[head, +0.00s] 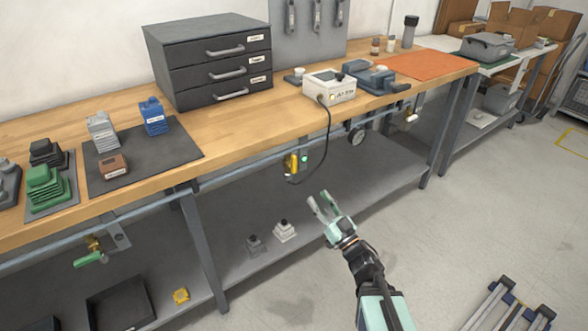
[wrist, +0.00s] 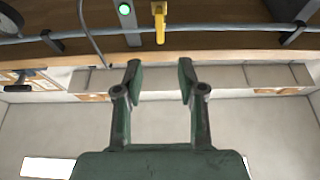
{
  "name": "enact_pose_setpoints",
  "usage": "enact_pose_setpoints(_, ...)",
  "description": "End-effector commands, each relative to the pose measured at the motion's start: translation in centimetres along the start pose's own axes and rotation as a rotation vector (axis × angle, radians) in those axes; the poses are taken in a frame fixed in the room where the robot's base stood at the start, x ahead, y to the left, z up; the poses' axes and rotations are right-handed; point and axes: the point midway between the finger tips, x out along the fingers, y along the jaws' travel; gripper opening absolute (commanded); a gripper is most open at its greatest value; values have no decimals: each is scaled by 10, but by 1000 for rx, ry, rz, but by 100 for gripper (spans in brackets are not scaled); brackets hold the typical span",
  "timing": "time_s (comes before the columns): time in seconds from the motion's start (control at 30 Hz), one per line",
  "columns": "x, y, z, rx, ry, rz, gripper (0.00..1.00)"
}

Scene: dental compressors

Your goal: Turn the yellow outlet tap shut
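The yellow outlet tap (head: 291,163) hangs on the pipe under the workbench's front edge, beside a small lit green light (head: 305,158). In the wrist view the yellow tap (wrist: 160,24) shows at the top, its handle crossing the pipe line at a right angle, with the green light (wrist: 124,9) to its left. My gripper (head: 319,202) is in front of the bench, below and to the right of the tap in the head view. In the wrist view my gripper (wrist: 160,72) has its fingers apart with nothing between them. The tap lies beyond the fingertips, not touched.
A white box (head: 329,86) on the bench has a black cable hanging down close to the tap. A pressure gauge (head: 357,137) hangs to the right. A green-handled tap (head: 90,259) is at the left.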

Motion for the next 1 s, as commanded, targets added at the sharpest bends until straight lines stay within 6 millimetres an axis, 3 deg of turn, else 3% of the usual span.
enact_pose_setpoints(0.2,47,1,1,-1,2,-3,40)
enact_pose_setpoints(0.6,121,1,2,-1,0,-1,40)
enact_pose_setpoints(0.8,140,0,1,0,-1,0,40)
enact_pose_setpoints(1.0,146,0,0,0,-1,0,40)
